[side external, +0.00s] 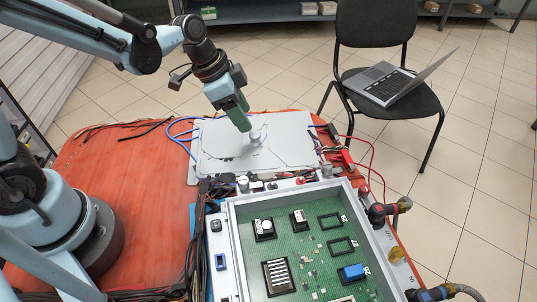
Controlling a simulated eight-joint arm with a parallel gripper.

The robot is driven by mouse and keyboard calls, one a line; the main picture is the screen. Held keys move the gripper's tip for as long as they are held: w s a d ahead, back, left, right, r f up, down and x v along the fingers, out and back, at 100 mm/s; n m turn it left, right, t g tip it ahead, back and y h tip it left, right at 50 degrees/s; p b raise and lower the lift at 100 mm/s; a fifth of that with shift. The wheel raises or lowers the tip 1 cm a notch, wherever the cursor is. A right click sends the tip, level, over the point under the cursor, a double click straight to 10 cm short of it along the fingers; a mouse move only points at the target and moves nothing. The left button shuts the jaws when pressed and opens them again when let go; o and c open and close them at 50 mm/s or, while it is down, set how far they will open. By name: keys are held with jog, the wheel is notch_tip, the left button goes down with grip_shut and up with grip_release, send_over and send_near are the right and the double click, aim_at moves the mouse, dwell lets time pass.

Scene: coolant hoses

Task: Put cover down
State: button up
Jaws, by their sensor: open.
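The cover (217,150) is a flat, light grey plate lying on the red table behind the open electronics box. A small pale knob (256,138) stands on it near the middle. My gripper (247,127), with green fingers, points down at the knob from the upper left. Its fingertips are at or just beside the knob; I cannot tell whether they touch it. The gripper is open, though the gap between its fingers is hard to see from this side.
The open box (233,245) with a green circuit board stands at the front. Hose fittings (390,208) stick out on its right. Red and black cables (345,158) lie right of the cover, blue cables (180,128) left. A chair (395,100) holding a laptop (385,84) stands behind. The table's left part is mostly clear.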

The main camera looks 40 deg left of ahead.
jog(key=s+a+r+n+t+y, duration=0.3)
jog(key=s+a+r+n, duration=0.3)
jog(key=s+n, duration=0.3)
jog(key=shift+r+t, duration=0.4)
jog(key=shift+t, duration=0.1)
jog(key=shift+o, duration=0.4)
jog(key=shift+a, duration=0.1)
